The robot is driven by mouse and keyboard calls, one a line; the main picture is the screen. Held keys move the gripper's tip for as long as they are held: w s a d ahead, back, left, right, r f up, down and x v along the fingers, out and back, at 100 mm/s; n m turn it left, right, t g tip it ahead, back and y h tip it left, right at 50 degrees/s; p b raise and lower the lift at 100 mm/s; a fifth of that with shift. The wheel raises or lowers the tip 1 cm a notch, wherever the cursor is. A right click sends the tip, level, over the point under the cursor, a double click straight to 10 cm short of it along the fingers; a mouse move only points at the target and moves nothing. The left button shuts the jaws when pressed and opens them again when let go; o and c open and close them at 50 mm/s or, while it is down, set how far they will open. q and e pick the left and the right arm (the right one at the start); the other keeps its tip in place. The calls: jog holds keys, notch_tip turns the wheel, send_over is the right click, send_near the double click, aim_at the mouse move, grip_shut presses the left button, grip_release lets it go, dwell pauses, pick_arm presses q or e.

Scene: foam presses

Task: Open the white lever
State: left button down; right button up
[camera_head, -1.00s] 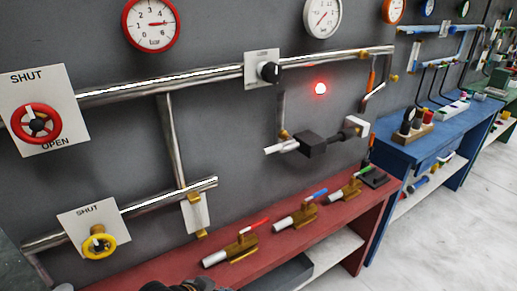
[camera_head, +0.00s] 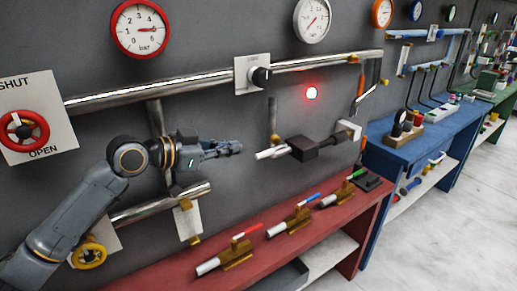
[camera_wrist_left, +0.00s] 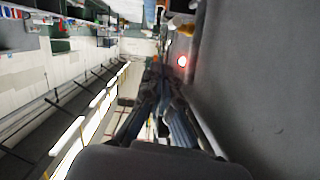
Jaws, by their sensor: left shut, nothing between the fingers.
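A lever with a white grip (camera_head: 268,153) sticks out to the left from a dark block-shaped valve (camera_head: 303,148) on the grey wall, in the middle of the head view. My left gripper (camera_head: 238,148) points right, just left of the grip in the picture. It is shut and empty, and a small gap shows between its tips and the grip. In the left wrist view the fingers (camera_wrist_left: 160,98) are together, and I cannot make out the lever there. My right gripper is not in view.
A red lamp (camera_head: 311,93) glows above the valve. A red bench (camera_head: 290,237) below holds several small valves with coloured levers. A red handwheel (camera_head: 24,132), a yellow handwheel (camera_head: 89,254) and metal pipes (camera_head: 215,80) are on the wall. A blue bench (camera_head: 400,155) stands right.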

pick_arm(q)
jog(key=shift+w+a+r, duration=0.15)
jog(key=shift+w+r, duration=0.05)
jog(key=shift+r, duration=0.3)
jog(key=shift+w+a+r, duration=0.1)
jog(key=shift+w+r, duration=0.05)
jog(key=shift+r, duration=0.3)
jog(key=p, duration=0.3)
send_over(259, 156)
notch_tip(259, 156, down, 2)
notch_tip(259, 156, down, 4)
jog(key=shift+r+p, duration=0.25)
jog(key=shift+p, duration=0.2)
jog(key=shift+a+f, duration=0.1)
jog(key=shift+f, duration=0.3)
